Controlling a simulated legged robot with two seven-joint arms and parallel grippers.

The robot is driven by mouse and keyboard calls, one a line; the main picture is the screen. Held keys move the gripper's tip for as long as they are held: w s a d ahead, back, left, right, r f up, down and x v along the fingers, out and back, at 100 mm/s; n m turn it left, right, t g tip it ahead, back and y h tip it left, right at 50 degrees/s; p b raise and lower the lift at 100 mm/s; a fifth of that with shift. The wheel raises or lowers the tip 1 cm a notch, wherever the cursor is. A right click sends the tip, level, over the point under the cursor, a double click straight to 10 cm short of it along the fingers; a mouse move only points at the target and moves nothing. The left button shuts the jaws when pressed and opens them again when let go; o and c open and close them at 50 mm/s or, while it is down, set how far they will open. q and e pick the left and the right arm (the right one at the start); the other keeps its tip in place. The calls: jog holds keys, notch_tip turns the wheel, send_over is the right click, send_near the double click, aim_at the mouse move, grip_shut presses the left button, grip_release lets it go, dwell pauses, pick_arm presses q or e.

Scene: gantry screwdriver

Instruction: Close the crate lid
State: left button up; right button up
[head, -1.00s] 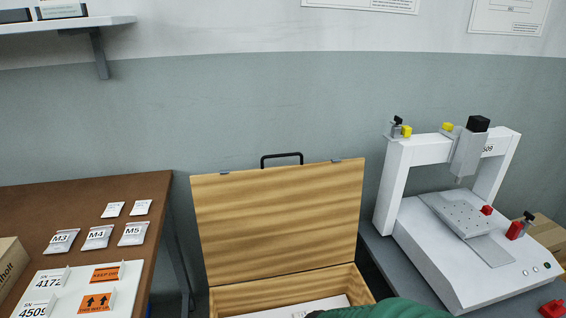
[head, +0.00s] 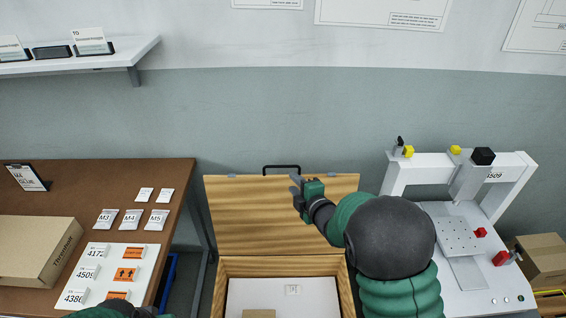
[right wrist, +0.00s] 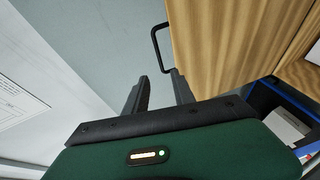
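The wooden crate (head: 221,292) stands open in the middle of the head view. Its lid (head: 240,215) stands up at the back, leaning toward the wall, with a black handle (head: 281,168) on its top edge. My right gripper (head: 294,190) is in front of the upper part of the lid, below and right of the handle. In the right wrist view its two fingers (right wrist: 158,88) are apart with nothing between them. There the lid (right wrist: 225,45) and handle (right wrist: 156,42) lie just beyond the fingertips; I see no clear contact. Only part of my left arm shows at the bottom left.
A brown table (head: 100,180) with a carton (head: 38,245), small bags and a white label board (head: 125,258) is at left. A white gantry machine (head: 460,215) stands at right, close to my right arm. A shelf (head: 80,58) hangs upper left.

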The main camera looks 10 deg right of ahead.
aim_at(279, 167)
jog(key=x, duration=1.4)
jog(key=shift+s+d+f+b, duration=0.1)
jog(key=shift+d+f+b, duration=0.1)
jog(key=shift+d+b, duration=0.15)
jog(key=shift+w+a, duration=0.2)
jog(key=shift+w, duration=0.15)
jog(key=c, duration=0.6)
grip_shut()
jog(key=shift+s+f, duration=0.1)
jog(key=shift+f, duration=0.05)
